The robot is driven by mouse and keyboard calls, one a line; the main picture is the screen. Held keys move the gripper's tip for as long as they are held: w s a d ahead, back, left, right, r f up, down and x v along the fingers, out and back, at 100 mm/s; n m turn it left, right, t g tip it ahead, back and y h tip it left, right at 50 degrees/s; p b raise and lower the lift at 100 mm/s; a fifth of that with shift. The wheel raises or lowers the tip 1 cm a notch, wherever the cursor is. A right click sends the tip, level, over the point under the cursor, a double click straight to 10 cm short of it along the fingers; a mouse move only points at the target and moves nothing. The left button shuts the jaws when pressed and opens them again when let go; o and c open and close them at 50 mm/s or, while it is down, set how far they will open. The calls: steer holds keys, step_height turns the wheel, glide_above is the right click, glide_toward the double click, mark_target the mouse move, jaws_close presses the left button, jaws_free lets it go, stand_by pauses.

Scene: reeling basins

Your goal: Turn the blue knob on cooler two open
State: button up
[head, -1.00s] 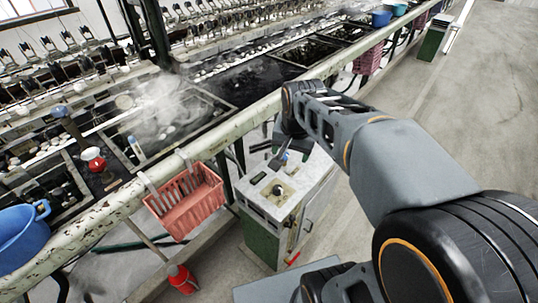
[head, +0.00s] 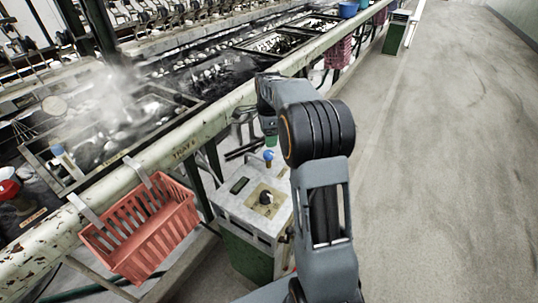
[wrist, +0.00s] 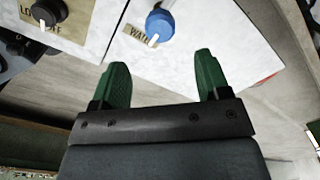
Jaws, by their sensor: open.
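The blue knob (head: 268,155) stands on the light top of a green-and-white box cabinet (head: 228,205) beside the basin rail. In the wrist view the blue knob (wrist: 159,25) has a white pointer and sits by a tan label that seems to read WATER. My gripper (wrist: 162,78) is open and empty, its green fingertips apart, with the knob just beyond the gap between them. They do not touch it. In the head view my arm hides most of the gripper. I cannot read a cooler number.
A black knob (head: 265,198) on a tan plate shares the cabinet top; it also shows in the wrist view (wrist: 48,12). A red basket (head: 145,232) hangs on the basin rail (head: 185,148) at left. Open concrete floor (head: 430,150) lies to the right.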

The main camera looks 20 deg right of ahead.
mark_target(269, 152)
step_height(269, 152, down, 8)
steer(key=shift+f+b, duration=0.1)
steer(key=shift+b, duration=0.85)
steer(key=shift+c, duration=0.5)
steer(key=c, duration=0.8)
steer(key=shift+c, duration=0.2)
